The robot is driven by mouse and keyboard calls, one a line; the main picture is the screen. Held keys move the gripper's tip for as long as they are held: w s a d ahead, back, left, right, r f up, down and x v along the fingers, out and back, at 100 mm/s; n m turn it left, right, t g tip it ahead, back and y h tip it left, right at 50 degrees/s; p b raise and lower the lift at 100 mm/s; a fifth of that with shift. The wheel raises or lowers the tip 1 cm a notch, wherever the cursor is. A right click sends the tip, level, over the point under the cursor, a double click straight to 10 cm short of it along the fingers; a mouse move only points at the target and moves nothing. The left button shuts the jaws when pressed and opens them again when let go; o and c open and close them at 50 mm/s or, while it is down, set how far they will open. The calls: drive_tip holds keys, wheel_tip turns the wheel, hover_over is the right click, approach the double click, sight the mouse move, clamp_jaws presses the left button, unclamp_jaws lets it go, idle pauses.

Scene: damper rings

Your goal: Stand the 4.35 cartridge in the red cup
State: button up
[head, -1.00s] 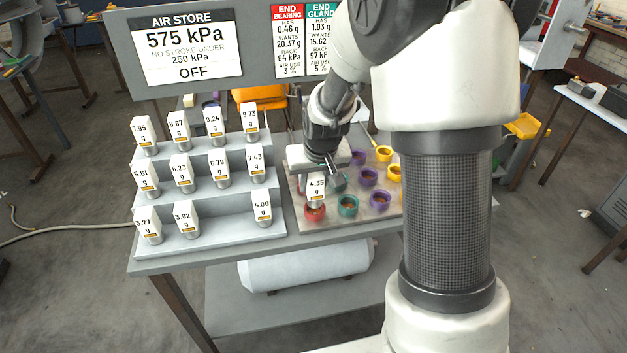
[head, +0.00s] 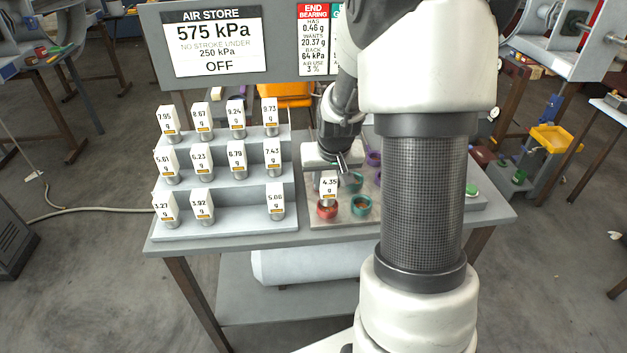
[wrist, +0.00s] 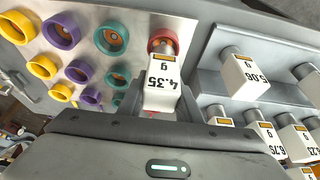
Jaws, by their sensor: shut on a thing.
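The 4.35 cartridge (head: 328,187) is upright over the red cup (head: 327,210) at the front left of the cup plate. In the wrist view the cartridge (wrist: 161,82) has its metal end at the red cup (wrist: 163,40), within or right against its rim; how deep it sits I cannot tell. My gripper (head: 338,170) is just behind the cartridge and shut on it.
A stepped grey rack (head: 230,228) with several labelled cartridges stands left of the cup plate. The teal cup (head: 361,205) is close to the right of the red cup. Purple and yellow cups (wrist: 61,31) are beyond. A sign board (head: 280,67) stands behind the rack.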

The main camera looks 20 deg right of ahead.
drive_tip(key=shift+f, duration=0.1)
idle(0.4)
drive_tip(key=shift+f+b, duration=1.3)
drive_tip(key=shift+b, duration=0.1)
drive_tip(key=shift+f, duration=0.25)
drive_tip(key=o, duration=1.2)
drive_tip(key=p+v, duration=0.2)
drive_tip(key=v, duration=1.5)
drive_tip(key=shift+s+r, duration=0.15)
drive_tip(key=shift+r, duration=0.05)
